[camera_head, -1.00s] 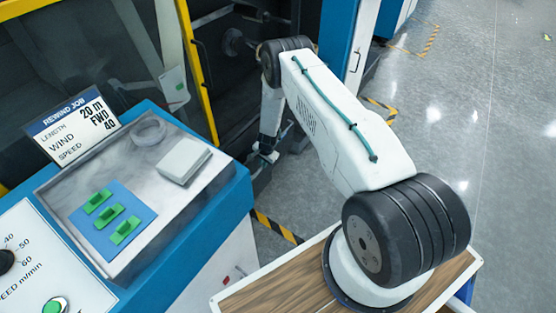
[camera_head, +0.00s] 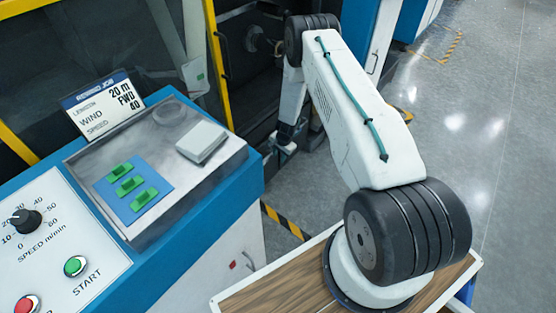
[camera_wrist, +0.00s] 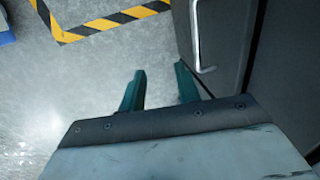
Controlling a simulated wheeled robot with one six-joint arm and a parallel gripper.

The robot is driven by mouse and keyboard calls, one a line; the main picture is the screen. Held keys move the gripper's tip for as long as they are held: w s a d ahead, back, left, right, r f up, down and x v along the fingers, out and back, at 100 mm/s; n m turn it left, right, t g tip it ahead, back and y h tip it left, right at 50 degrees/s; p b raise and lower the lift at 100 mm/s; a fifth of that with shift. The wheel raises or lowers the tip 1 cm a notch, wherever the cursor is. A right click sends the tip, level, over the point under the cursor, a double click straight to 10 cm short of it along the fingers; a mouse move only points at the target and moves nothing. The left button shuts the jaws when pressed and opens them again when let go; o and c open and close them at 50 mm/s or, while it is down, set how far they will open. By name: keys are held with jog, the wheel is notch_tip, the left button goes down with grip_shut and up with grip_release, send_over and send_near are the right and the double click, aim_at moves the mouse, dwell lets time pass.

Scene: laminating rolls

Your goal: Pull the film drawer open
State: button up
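A dark grey panel with a pale metal bar handle (camera_wrist: 197,40) stands at the right of the wrist view. It may be the film drawer front, but I cannot tell for sure. My gripper (camera_wrist: 160,86) shows there as two teal fingers set apart, with bare floor between them. The handle is beyond and to the right of the right finger, and the fingers are apart from it. In the head view my gripper (camera_head: 284,146) is small and low beside the dark machine front, and its fingers are hard to make out.
A blue console (camera_head: 210,190) with a steel tray (camera_head: 155,225), green clips and a speed knob (camera_head: 25,221) stands at the left. Its white side has a small handle (camera_head: 249,261). A yellow-framed machine (camera_head: 217,70) stands behind. Striped tape (camera_wrist: 110,20) marks the floor; open floor lies at the right.

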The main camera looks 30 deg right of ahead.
jog(key=shift+s+d+r, duration=0.1)
jog(key=shift+s+r, duration=0.05)
jog(key=shift+r, duration=0.4)
jog(key=shift+s+d+r, duration=0.1)
jog(key=shift+r, duration=0.4)
